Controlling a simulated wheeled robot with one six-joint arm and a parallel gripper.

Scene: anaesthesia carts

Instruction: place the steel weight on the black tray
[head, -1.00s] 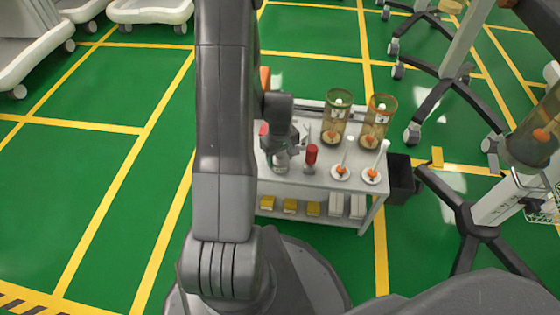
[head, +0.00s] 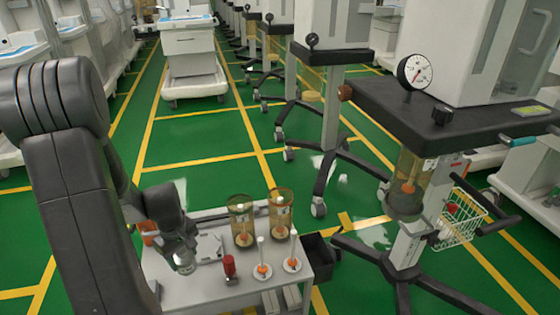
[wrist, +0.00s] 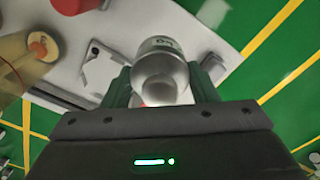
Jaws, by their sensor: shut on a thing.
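The steel weight (wrist: 160,72) is a shiny silver cylinder, held between the green-grey fingers of my gripper (wrist: 162,84) in the wrist view. In the head view the weight (head: 185,263) hangs under my gripper (head: 182,250) at the left part of the white cart top. I cannot tell whether the weight touches that top.
On the cart (head: 205,292) stand a red-capped item (head: 230,268), two amber cylinders (head: 241,222) and two white discs with upright sticks (head: 262,271). A black bin (head: 321,252) hangs at its right side. A hanging amber canister (head: 407,185) and wire basket (head: 462,220) are by the stand.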

